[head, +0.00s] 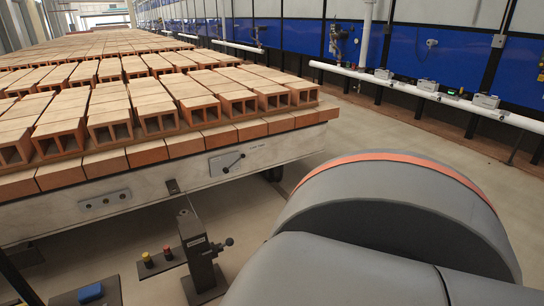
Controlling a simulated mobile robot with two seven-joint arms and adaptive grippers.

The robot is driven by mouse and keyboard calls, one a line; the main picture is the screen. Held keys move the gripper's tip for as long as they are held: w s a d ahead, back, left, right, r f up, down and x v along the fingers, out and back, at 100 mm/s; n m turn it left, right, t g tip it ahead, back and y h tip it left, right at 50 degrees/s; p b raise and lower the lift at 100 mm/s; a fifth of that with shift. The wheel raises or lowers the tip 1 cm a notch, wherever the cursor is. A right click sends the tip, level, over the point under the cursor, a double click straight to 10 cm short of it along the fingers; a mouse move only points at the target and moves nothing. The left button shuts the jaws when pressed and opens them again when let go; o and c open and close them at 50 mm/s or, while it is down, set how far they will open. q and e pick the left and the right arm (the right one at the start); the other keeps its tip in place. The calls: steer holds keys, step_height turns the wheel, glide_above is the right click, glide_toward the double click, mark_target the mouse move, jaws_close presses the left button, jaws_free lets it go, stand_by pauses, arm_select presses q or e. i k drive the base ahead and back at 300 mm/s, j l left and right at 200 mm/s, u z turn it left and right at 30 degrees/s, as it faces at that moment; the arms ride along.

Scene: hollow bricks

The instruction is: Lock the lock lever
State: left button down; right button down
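A dark grey post (199,255) stands on the floor in front of the cart. A short black lever with a round knob (229,242) sticks out from the right of the post's head. I cannot tell from this frame which of these is the lock lever, or whether either is locked. Neither of my grippers is in view.
Rows of hollow bricks (160,115) cover the cart. A box with red and yellow buttons (158,258) stands left of the post. A blue object (90,293) lies at the lower left. My grey arm fills the lower right. Open floor (400,135) lies right of the cart.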

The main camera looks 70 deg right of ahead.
mark_target(226, 170)
steer(key=z, duration=1.9)
steer(key=i+l+z, duration=0.25)
steer(key=i+z, duration=0.2)
steer(key=i+l+z, duration=0.15)
steer(key=i+z, duration=0.3)
steer(key=i+l+z, duration=0.15)
steer(key=i+z, duration=1.1)
steer(key=i, duration=1.25)
steer(key=i+u, duration=0.6)
steer(key=u, duration=0.2)
steer(key=i+l+u, duration=0.2)
steer(key=u, duration=0.15)
steer(key=i+j+u, duration=0.15)
steer(key=i+u, duration=0.25)
steer(key=i+j+u, duration=0.1)
steer(key=i+u, duration=0.15)
steer(key=u, duration=0.2)
steer(key=i+l+u, duration=0.1)
steer(key=i+u, duration=0.3)
steer(key=i+j+u, duration=0.2)
steer(key=i, duration=0.3)
steer(key=i+j+u, duration=0.2)
steer(key=i, duration=0.35)
